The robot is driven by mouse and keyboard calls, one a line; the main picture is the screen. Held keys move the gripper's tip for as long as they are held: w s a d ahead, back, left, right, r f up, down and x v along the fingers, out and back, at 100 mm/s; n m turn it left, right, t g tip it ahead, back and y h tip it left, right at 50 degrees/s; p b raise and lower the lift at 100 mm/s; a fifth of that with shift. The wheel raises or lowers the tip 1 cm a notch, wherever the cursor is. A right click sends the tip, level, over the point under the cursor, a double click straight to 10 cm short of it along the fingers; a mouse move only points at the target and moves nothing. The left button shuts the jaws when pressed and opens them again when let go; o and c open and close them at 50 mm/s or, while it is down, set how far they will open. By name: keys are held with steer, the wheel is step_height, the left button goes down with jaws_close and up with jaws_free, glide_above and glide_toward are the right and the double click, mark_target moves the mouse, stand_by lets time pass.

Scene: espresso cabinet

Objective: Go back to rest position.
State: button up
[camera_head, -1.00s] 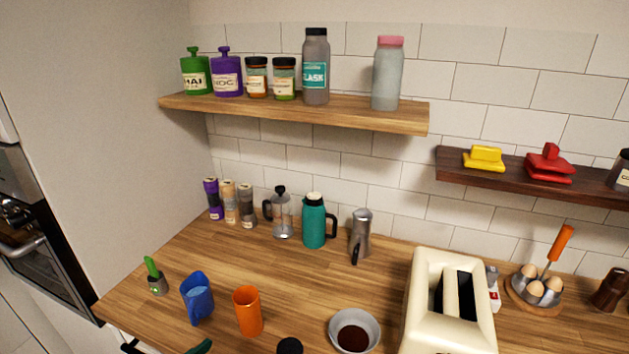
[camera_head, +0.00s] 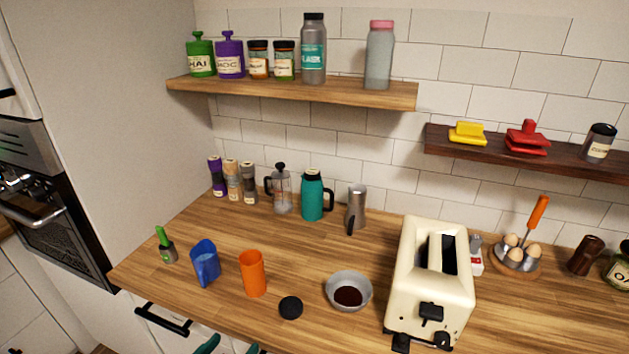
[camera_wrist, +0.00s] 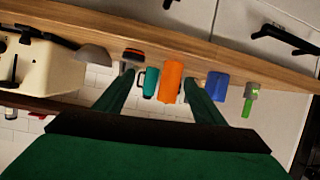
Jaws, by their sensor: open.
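My gripper (camera_wrist: 160,82) is open and empty. In the wrist view, which is upside down, its two green fingers are spread apart, with the orange cup (camera_wrist: 171,80) and a teal jug (camera_wrist: 150,82) showing beyond the gap. In the head view only the green tips of my gripper (camera_head: 230,347) show at the bottom edge. They are in front of the counter, below the orange cup (camera_head: 252,273), apart from everything on it. The rest of my arm is out of view.
The wooden counter (camera_head: 310,245) carries a blue jug (camera_head: 205,264), a round black lid (camera_head: 290,307), a grey bowl (camera_head: 333,292) with dark contents and a cream toaster (camera_head: 400,290). A black drawer handle (camera_head: 163,320) projects below the counter's front edge. Two shelves hang behind.

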steer(key=s+d+f+n+y, duration=0.2)
steer(key=s+d+f+n, duration=0.15)
steer(key=f, duration=0.45)
steer(key=s+d+f+n+y, duration=0.2)
steer(key=s+d+f, duration=0.25)
steer(key=f, duration=0.35)
steer(key=s+d+r+m, duration=0.1)
steer(key=s+d, duration=0.2)
steer(key=s, duration=0.3)
steer(key=s+d+r+m+t, duration=0.1)
steer(key=s+d+r, duration=0.1)
steer(key=s, duration=0.4)
steer(key=s+d+r+m+t, duration=0.1)
steer(key=s+d, duration=0.3)
steer(key=s, duration=0.3)
steer(key=shift+d+r, duration=0.25)
steer(key=shift+d, duration=0.05)
